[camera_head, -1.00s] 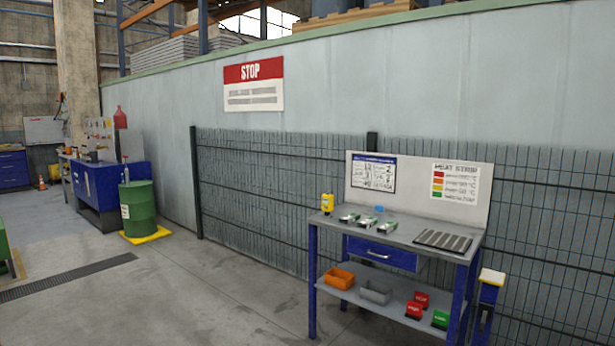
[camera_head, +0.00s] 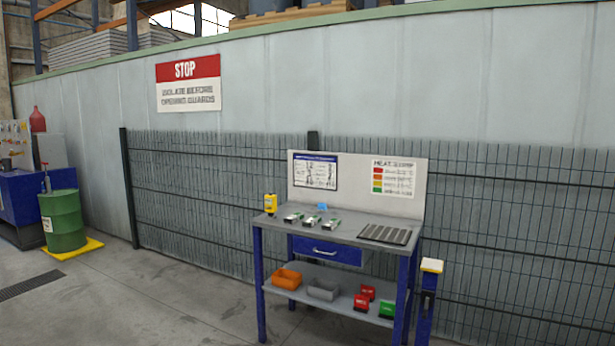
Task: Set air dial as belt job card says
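No air dial can be made out in the head view. A white card with a blue header (camera_head: 315,171) is fixed to the back panel of a blue workbench; its text is too small to read, and I cannot tell if it is the belt job card. A heat strip chart (camera_head: 393,178) with red, orange, yellow and green squares is beside it. Neither of my grippers is in view.
The workbench (camera_head: 345,232) holds a yellow device (camera_head: 270,204), several small devices and a dark slatted pad (camera_head: 385,234). Bins sit on its lower shelf. A yellow-topped post (camera_head: 431,266) stands at its right. A green drum (camera_head: 63,220) is left. Floor between is clear.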

